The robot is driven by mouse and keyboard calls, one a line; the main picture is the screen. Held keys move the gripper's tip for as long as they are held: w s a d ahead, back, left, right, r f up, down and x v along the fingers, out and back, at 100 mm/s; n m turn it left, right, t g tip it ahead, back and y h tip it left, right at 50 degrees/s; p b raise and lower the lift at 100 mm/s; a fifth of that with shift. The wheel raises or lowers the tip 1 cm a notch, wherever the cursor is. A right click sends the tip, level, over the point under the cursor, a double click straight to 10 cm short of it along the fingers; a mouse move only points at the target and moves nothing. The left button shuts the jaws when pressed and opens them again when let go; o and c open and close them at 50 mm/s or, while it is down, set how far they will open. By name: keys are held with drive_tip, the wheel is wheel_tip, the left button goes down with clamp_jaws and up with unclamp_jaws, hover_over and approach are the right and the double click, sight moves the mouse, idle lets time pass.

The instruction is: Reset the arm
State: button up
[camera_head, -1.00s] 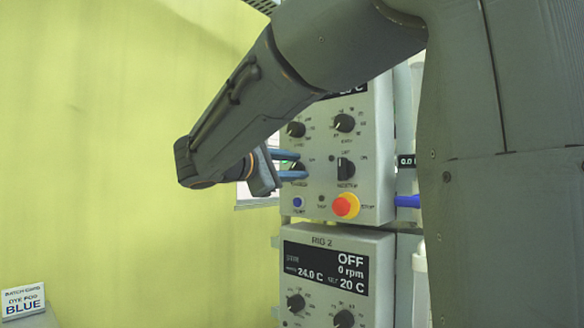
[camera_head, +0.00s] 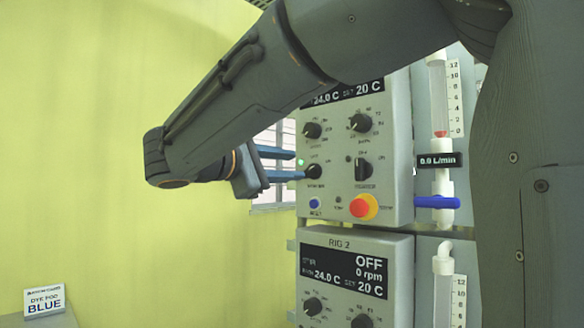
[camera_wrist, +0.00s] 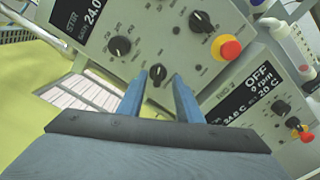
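My gripper (camera_head: 298,165) has two blue fingers held apart with nothing between them. It points at the upper control panel (camera_head: 401,120) from the left. Its fingertips are just left of the lower-left black knob (camera_head: 313,171) in the head view. In the wrist view that knob (camera_wrist: 158,73) shows beyond the gap between the fingertips, and a small space seems to separate them. My arm reaches across the head view from the upper right, covering the top-left part of the panel.
A red emergency button (camera_head: 363,207) and a blue button (camera_head: 314,204) sit on the panel. The Rig 2 panel (camera_head: 345,240), reading OFF, is below. A flow tube with a blue valve handle (camera_head: 436,202) stands right. A card (camera_head: 45,299) reads "DYE FOR BLUE". Space left is free.

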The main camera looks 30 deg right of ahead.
idle(0.3)
drive_tip(key=s+f+m+g+y+p, duration=0.1)
drive_tip(key=s+f+g+y, duration=0.2)
drive_tip(key=f, duration=1.2)
drive_tip(key=s+f+g+y, duration=0.1)
drive_tip(key=s+f+y, duration=0.3)
drive_tip(key=f, duration=1)
drive_tip(key=s+a+f+m+g+y+p, duration=0.1)
drive_tip(key=s+a+f+m+y, duration=0.3)
drive_tip(key=f, duration=0.5)
drive_tip(key=s+a+f+m+g+y+p, duration=0.1)
drive_tip(key=s+a+f+m+y, duration=0.4)
drive_tip(key=f, duration=0.4)
drive_tip(key=shift+s+a+f+y, duration=0.25)
drive_tip(key=shift+s+a+y, duration=0.25)
drive_tip(key=shift+s+a, duration=0.4)
